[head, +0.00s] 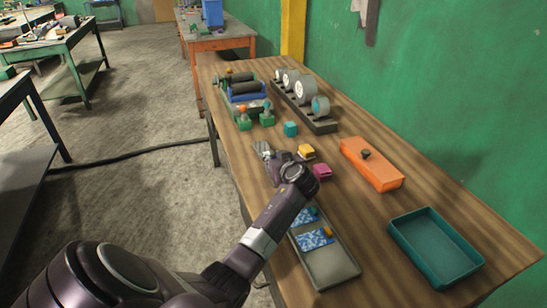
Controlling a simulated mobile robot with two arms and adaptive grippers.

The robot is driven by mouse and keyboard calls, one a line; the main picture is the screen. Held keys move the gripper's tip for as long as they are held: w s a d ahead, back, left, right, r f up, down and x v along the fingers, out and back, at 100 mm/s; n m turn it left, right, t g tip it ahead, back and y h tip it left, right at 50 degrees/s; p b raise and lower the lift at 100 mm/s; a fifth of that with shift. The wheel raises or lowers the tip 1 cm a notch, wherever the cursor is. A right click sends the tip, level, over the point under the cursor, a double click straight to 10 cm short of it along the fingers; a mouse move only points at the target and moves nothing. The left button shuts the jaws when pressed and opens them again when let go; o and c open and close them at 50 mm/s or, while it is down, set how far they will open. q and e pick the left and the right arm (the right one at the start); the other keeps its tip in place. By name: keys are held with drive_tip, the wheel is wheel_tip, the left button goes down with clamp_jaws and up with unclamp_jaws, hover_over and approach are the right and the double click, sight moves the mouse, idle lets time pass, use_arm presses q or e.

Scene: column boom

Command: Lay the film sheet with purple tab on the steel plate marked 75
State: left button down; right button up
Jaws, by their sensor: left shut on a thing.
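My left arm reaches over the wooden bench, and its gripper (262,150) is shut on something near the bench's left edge. The held thing is too small and covered to make out. A long grey tray or plate (333,270) lies below the arm. On it are blue-and-white patterned sheets, one with an orange tab (328,231) and one with a teal tab (311,211); my forearm partly covers that area. I cannot make out a purple tab, or a steel plate with the number 75. My right gripper is not in view.
A yellow block (305,151), a magenta block (321,170) and a teal block (291,128) stand near the gripper. An orange box (372,163) and an empty teal tray (435,247) lie to the right. A dark rack (321,124) with grey rolls and a roller device (244,90) stand farther back.

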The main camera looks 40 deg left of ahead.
use_arm(q)
drive_tip(key=shift+s+f, duration=0.1)
drive_tip(key=shift+s, duration=0.1)
idle(0.6)
drive_tip(key=shift+w+r, duration=0.15)
drive_tip(key=shift+r, duration=0.1)
idle(0.4)
drive_tip(key=c, duration=1.1)
unclamp_jaws()
drive_tip(key=shift+c, duration=0.2)
drive_tip(key=shift+r, duration=0.1)
wheel_tip(320, 180, up, 7)
drive_tip(key=p, duration=0.4)
drive_tip(key=shift+p, duration=0.4)
